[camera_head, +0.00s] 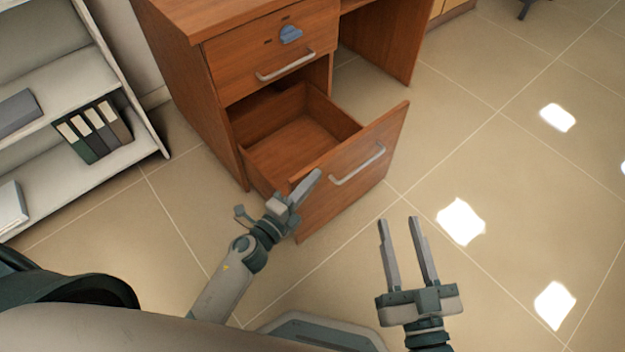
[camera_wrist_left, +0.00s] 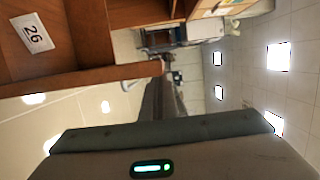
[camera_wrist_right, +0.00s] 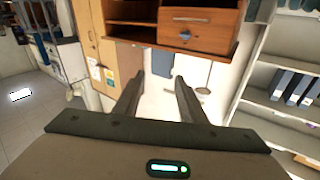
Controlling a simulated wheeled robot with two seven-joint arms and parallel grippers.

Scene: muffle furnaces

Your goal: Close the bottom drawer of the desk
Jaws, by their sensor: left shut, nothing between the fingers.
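The wooden desk (camera_head: 185,60) stands at the top of the head view. Its bottom drawer (camera_head: 300,140) is pulled well out and looks empty. The drawer front (camera_head: 375,165) has a metal bar handle (camera_head: 357,166). My left gripper (camera_head: 316,174) is shut and empty, with its fingertips at the left end of the drawer front near its top edge. I cannot tell if they touch it. In the left wrist view a wooden panel edge (camera_wrist_left: 80,80) lies close to the fingers. My right gripper (camera_head: 398,220) is open and empty over the floor, right of the drawer front.
The upper drawer (camera_head: 275,50) is shut and has a bar handle and a blue-grey piece on its front. A white shelf unit (camera_head: 110,165) with several binders (camera_head: 92,130) stands left of the desk. The tiled floor on the right is clear.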

